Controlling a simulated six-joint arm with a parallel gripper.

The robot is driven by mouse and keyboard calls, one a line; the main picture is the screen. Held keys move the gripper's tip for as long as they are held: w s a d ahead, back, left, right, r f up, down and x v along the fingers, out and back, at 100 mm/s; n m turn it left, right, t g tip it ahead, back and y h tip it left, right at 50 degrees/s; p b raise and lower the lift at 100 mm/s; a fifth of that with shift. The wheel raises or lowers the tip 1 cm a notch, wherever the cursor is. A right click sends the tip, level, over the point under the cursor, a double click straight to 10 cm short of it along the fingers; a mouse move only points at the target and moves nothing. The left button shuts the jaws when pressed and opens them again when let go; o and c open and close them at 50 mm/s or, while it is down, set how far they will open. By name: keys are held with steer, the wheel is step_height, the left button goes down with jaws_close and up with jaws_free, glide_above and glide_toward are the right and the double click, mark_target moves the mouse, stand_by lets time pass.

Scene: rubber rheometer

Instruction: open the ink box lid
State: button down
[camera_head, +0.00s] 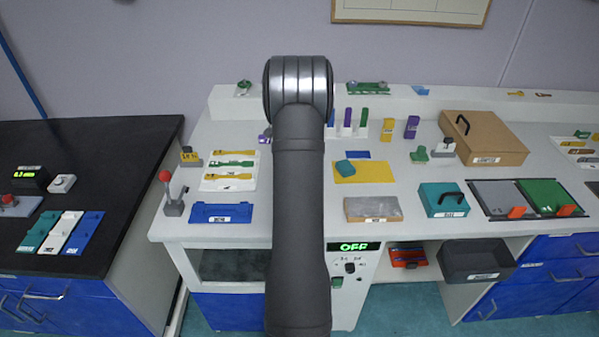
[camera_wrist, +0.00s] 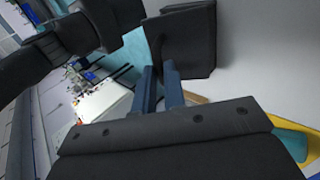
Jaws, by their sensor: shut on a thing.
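My gripper shows only in the wrist view, where its two blue-grey fingers (camera_wrist: 161,84) reach up from the dark gripper body. They are close together and shut at the lower left edge of a dark flat thing (camera_wrist: 190,38), which looks like two stacked layers. No label shows on it, so I cannot tell for sure that it is the ink box with its lid. In the head view my arm hides the gripper and what it holds. A teal box with a black handle (camera_head: 443,200) stands on the right of the bench, closed; its label is too small to read.
A yellow mat (camera_head: 375,174) with a teal block (camera_head: 345,168) lies right of my arm. A grey tray (camera_head: 373,209) is in front of it. A tan box (camera_head: 487,139) stands at the back right. A blue tray (camera_head: 221,212) and a red-knobbed lever (camera_head: 171,195) are left.

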steer(key=c, duration=1.5)
jaws_free()
steer(key=shift+r, duration=0.35)
steer(key=s+d+r, duration=0.2)
steer(key=d+r, duration=0.1)
steer(key=s+d+r, duration=0.2)
steer(key=d+r, duration=0.1)
steer(key=r, duration=0.1)
steer(key=s+d+r, duration=0.2)
steer(key=d+r, duration=0.1)
steer(key=d, duration=0.1)
steer(key=shift+s+r, duration=0.1)
steer(key=shift+r, duration=0.05)
